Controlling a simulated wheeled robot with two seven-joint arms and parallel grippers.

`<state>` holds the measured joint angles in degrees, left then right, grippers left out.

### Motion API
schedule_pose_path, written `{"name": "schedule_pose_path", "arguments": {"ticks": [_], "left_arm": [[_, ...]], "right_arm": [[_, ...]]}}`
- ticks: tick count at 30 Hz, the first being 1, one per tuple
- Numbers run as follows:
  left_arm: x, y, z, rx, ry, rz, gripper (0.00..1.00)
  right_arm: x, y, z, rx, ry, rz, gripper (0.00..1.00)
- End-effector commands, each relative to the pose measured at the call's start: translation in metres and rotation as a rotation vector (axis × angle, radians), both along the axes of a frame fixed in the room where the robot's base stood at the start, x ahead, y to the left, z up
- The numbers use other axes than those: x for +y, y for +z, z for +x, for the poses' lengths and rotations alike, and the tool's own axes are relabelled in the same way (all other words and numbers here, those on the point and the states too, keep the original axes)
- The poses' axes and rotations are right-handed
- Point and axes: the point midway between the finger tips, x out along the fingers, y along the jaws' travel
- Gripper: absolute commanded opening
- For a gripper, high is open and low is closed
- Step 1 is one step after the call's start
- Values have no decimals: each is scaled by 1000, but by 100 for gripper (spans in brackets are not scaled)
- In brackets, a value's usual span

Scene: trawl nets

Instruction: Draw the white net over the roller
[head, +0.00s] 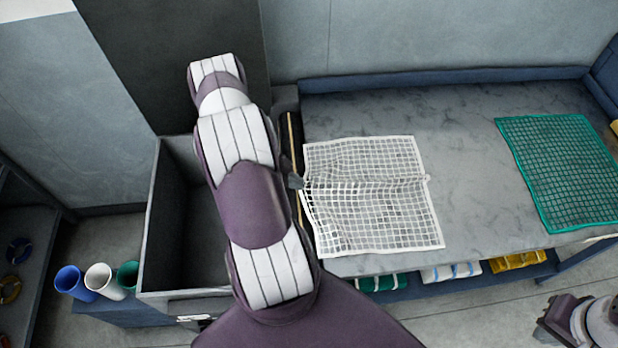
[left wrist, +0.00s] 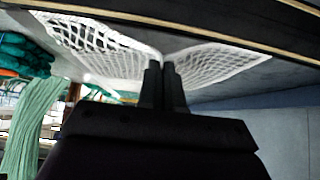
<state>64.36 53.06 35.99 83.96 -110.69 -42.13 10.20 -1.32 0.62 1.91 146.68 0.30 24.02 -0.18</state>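The white net (head: 375,220) lies on the grey marbled table, with a raised ridge running across it from its left edge. My left gripper's dark fingertips (head: 295,182) are at that left edge, beside the roller, with the rest of the hand hidden behind my arm. In the left wrist view the fingers (left wrist: 163,85) are closed together, and the white net (left wrist: 100,42) gathers to a point between them. The roller (head: 291,130), dark with a tan strip, runs along the table's left edge, partly hidden by my arm. My right gripper (head: 552,322) is at the lower right, away from the nets.
A green net (head: 565,170) lies flat on the table's right side. An open grey bin (head: 150,220) stands left of the roller, partly behind my arm. Blue (head: 72,280), white (head: 101,279) and green (head: 128,274) tubes stand at its left. Rolled nets sit on a shelf below the table.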

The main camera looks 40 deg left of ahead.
Motion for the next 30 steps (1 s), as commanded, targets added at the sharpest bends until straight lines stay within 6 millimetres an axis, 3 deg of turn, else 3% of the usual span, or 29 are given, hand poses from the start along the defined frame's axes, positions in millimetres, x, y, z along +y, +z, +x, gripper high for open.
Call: {"name": "schedule_pose_path", "arguments": {"ticks": [6,12,21,30], "left_arm": [[24,0,-28,-1,2,1,0],[32,0,-39,-1,2,1,0],[66,-1,-82,-1,2,2,0],[72,-10,-91,0,-1,-1,0]], "right_arm": [[0,2,0,0,0,0,0],[0,2,0,0,0,0,0],[0,-5,0,0,0,0,0],[0,-14,0,0,0,0,0]]}}
